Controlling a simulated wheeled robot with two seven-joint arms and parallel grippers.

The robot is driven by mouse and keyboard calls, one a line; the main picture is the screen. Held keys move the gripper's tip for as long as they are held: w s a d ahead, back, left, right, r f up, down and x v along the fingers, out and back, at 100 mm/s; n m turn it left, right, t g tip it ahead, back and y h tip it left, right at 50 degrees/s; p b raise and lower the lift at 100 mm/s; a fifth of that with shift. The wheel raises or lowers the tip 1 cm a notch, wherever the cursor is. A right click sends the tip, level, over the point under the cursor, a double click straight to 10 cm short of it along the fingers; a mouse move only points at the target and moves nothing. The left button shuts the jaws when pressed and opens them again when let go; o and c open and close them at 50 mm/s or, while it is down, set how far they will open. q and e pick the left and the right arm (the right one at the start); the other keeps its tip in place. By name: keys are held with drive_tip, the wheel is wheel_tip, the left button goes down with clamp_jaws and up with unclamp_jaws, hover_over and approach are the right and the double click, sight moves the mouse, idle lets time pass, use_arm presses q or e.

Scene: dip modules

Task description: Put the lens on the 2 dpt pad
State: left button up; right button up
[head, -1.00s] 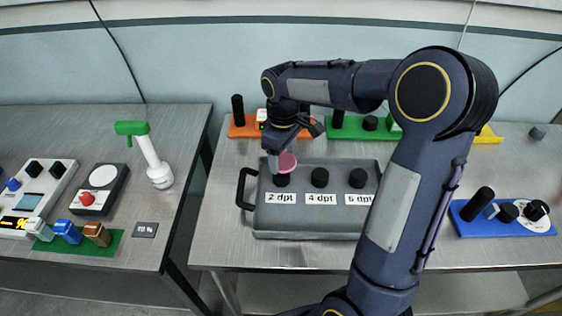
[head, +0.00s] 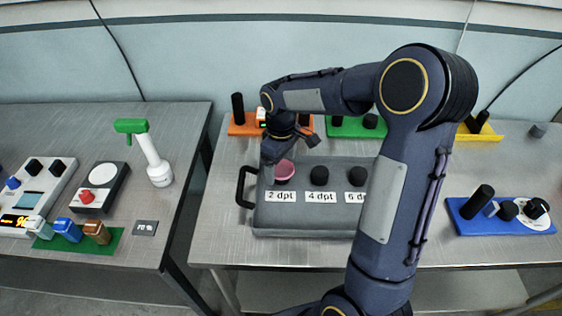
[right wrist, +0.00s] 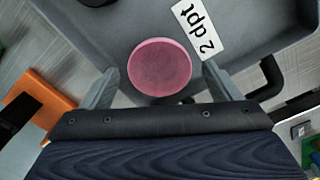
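The lens is a pink, see-through disc (head: 285,169) lying at the 2 dpt place on the grey tray (head: 330,224). It covers the black 2 dpt pad, which shows only darkly through it in the right wrist view (right wrist: 160,67). The "2 dpt" label (head: 281,197) is just in front of it. My right gripper (head: 284,161) is right over the lens. In the right wrist view its two fingers stand on either side of the lens, with a small gap at each side. My left gripper is not in view.
The black 4 dpt pad (head: 319,175) and another pad (head: 357,176) are to the right on the tray. An orange stand (head: 240,128) and a green stand (head: 345,131) are behind. A blue stand (head: 482,227) is at right. The tray's handle (head: 241,188) sticks out left.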

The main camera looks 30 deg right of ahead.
sight(281, 168)
drive_tip(key=shift+r, duration=0.1)
wheel_tip(281, 168, up, 12)
drive_tip(key=s+a+f+m+t+y, duration=0.2)
drive_tip(key=s+a+m, duration=0.1)
drive_tip(key=s, duration=0.8)
drive_tip(key=s+a+f+m+t+y, duration=0.1)
drive_tip(key=s+a+m+t, duration=0.2)
drive_tip(key=s, duration=0.8)
drive_tip(key=shift+a+f+m+t+y, duration=0.3)
drive_tip(key=shift+a+f+m+y, duration=0.1)
drive_tip(key=shift+a+m, duration=0.35)
